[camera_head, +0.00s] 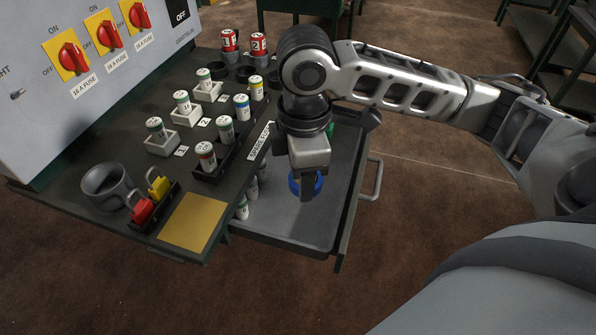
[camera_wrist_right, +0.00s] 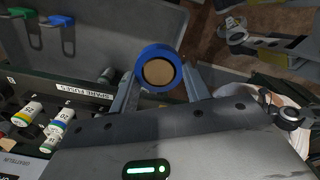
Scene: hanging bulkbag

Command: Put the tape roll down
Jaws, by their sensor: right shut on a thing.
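The tape roll (camera_head: 318,183) is a blue ring. It is between the fingers of my right gripper (camera_head: 307,188), which is shut on it over the open drawer (camera_head: 300,229). In the right wrist view the tape roll (camera_wrist_right: 145,60) faces the camera, with a tan round area inside its blue rim. The fingers of my right gripper (camera_wrist_right: 158,85) lie on both sides of it. Whether the roll touches the drawer floor is hard to tell. My left gripper is not in view.
The drawer holds several white cylinders (camera_head: 242,208) along its left side and a green item (camera_head: 330,129) behind my gripper. The drawer's front middle is clear.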

